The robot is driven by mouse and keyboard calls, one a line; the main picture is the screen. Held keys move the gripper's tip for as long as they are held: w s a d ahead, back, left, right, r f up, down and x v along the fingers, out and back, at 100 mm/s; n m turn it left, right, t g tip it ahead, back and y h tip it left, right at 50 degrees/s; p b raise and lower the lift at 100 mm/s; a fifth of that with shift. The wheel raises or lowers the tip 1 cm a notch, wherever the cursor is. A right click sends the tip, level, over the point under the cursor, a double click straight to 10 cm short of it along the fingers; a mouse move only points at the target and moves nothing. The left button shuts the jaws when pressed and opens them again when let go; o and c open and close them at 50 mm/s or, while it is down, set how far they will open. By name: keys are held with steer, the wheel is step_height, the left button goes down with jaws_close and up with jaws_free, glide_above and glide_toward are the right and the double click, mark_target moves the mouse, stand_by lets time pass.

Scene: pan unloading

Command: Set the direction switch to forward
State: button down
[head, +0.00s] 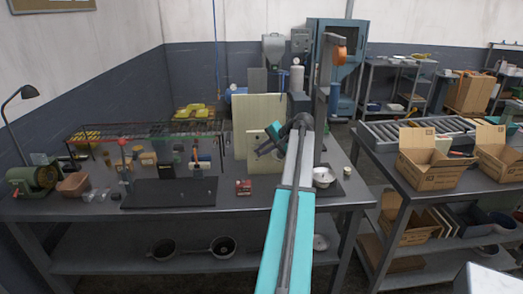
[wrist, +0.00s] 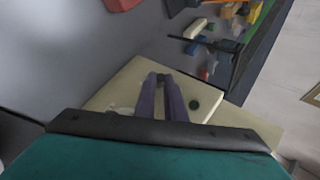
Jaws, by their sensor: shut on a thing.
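A cream control panel (wrist: 125,88) fills the middle of the wrist view; it also shows in the head view (head: 254,160), standing on the bench. My gripper (wrist: 160,82) reaches over the panel, its two purple-grey fingers closed together on a small dark knob (wrist: 160,76), which seems to be the direction switch. The fingers cover most of it, so its setting cannot be read. A round dark green button (wrist: 194,105) sits on the panel just right of the fingers. In the head view my gripper (head: 259,152) is small and dark against the panel.
A large cream board (head: 262,108) stands behind the panel. A dark mat (head: 170,193) and several small items lie farther left on the bench.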

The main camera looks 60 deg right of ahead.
steer(key=shift+w+r, duration=0.1)
steer(key=shift+r, duration=0.1)
steer(key=c, duration=1.8)
jaws_free()
steer(key=shift+c, duration=0.2)
steer(key=shift+f, duration=0.1)
steer(key=b+v, duration=0.3)
steer(key=v, duration=1.1)
